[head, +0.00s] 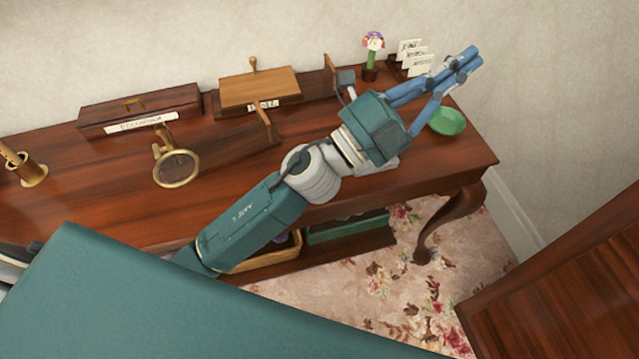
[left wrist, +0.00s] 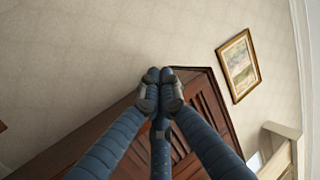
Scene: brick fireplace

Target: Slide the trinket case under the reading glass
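The reading glass (head: 176,168) is a round brass-rimmed lens on a wooden stand, on the left half of the dark wooden table. I cannot tell surely which item is the trinket case. A dark, labelled, long box (head: 140,108) and a lighter-lidded box with a knob (head: 260,88) stand behind the glass, against the wall. My left arm reaches across the table to the right. My left gripper (head: 470,60) is far from the glass, over the right end. Its fingertips meet, with nothing between them, in the left wrist view (left wrist: 160,75). My right gripper is not in view.
A green bowl (head: 447,121), a flower in a pot (head: 372,50) and a card holder (head: 412,58) are at the right end. A brass-based cup (head: 27,172) stands far left. A green box (head: 345,228) sits on the lower shelf. A wooden cabinet (head: 570,280) stands right.

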